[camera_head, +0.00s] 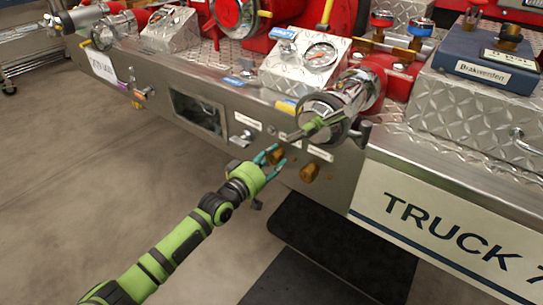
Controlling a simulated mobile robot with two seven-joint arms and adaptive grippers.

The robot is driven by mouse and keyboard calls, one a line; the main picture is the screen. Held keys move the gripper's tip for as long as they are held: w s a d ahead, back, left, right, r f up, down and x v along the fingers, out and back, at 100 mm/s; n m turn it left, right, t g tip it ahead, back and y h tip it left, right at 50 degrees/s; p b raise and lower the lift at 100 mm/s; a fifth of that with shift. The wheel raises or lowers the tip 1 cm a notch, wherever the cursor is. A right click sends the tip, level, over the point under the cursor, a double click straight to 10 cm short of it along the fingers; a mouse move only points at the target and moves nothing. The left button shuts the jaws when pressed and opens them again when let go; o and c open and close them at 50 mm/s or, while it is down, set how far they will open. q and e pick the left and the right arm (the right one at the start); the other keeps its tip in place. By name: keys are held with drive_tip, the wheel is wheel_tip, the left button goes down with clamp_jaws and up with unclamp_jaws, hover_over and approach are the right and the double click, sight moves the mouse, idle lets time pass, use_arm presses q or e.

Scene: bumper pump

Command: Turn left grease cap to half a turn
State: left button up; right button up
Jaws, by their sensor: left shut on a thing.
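The left grease cap (275,156) is a small brass knob on the steel bumper front, below the large chrome outlet. My left gripper (273,159) has its teal fingers around it, one above and one below, and is shut on it. The fingers hide part of the cap, and I cannot tell how far it is turned. The right grease cap (309,172) is a similar brass knob, a little to the right and lower, apart from the gripper.
The chrome outlet (335,105) juts out just above the caps. White label plates (320,153) sit on the bumper front. A recessed dark panel (198,112) lies to the left. The white TRUCK panel (450,225) is at the right. The floor (110,185) at left is clear.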

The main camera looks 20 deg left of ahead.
use_arm(q)
drive_tip(key=m+p, duration=0.1)
drive_tip(key=m, duration=0.1)
drive_tip(key=m+p, duration=0.1)
drive_tip(key=m, duration=0.2)
drive_tip(key=shift+d+m, duration=0.2)
drive_tip(key=shift+m, duration=0.1)
drive_tip(key=shift+f+m+p, duration=0.15)
drive_tip(key=shift+m+p, duration=0.15)
drive_tip(key=shift+m, duration=0.7)
drive_tip(key=shift+f+m+p, duration=0.1)
drive_tip(key=shift+m+p, duration=0.15)
drive_tip(key=shift+m, duration=0.75)
use_arm(e)
wheel_tip(320, 180, down, 8)
drive_tip(key=s, duration=0.1)
drive_tip(key=shift+s+f+g, duration=0.2)
drive_tip(key=shift+f+g, duration=0.05)
drive_tip(key=shift+g, duration=0.05)
use_arm(q)
drive_tip(key=shift+s+a+f, duration=0.1)
drive_tip(key=o, duration=1.1)
drive_tip(key=shift+o, duration=0.2)
use_arm(e)
drive_tip(key=shift+f, duration=0.1)
use_arm(q)
drive_tip(key=shift+a, duration=0.1)
drive_tip(key=v, duration=1.1)
drive_tip(key=shift+s, duration=0.4)
drive_tip(key=shift+a, duration=0.1)
